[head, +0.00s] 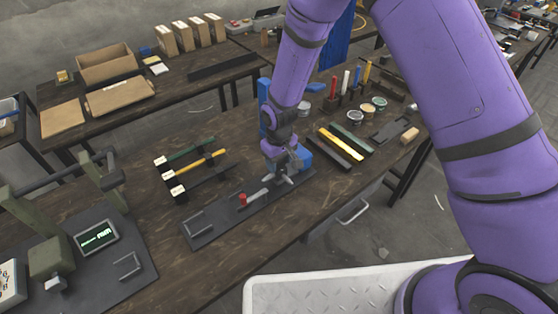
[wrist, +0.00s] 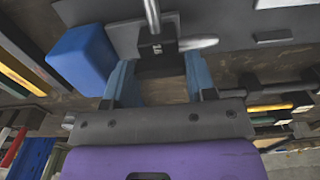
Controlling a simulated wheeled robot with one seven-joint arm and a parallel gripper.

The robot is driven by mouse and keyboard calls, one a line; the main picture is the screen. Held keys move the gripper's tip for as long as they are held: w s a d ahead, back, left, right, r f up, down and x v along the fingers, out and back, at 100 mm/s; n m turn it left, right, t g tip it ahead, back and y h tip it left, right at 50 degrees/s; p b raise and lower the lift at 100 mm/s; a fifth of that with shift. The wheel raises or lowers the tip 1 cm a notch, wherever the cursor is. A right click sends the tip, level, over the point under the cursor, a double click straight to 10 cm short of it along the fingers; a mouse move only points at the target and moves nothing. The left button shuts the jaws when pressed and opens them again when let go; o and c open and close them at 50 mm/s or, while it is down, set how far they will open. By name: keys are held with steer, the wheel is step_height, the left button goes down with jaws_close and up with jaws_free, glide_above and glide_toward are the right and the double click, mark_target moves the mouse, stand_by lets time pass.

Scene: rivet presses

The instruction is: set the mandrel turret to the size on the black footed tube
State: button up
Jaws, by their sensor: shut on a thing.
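My gripper (head: 281,168) is lowered onto the turret on a dark grey base plate (head: 215,222). In the wrist view its two bluish fingers (wrist: 158,75) are shut on the turret's black hub (wrist: 158,48), one on each side. The hub has a small white marking that I cannot read. Metal mandrel rods stick out from it, one away from me (wrist: 152,15) and one to the right (wrist: 200,43). A dark tube (head: 213,184) with a white tag (head: 178,190) lies at the front of the left rack. The size on the tag is too small to read.
A red-topped post (head: 243,199) stands on the plate near a rod's end. A blue block (head: 304,157) is close beside my gripper. Green and yellow tubes (head: 202,160) lie behind the dark one.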

steer(key=o, duration=0.9)
steer(key=shift+o, duration=0.2)
step_height(320, 180, up, 11)
steer(key=shift+f, duration=0.1)
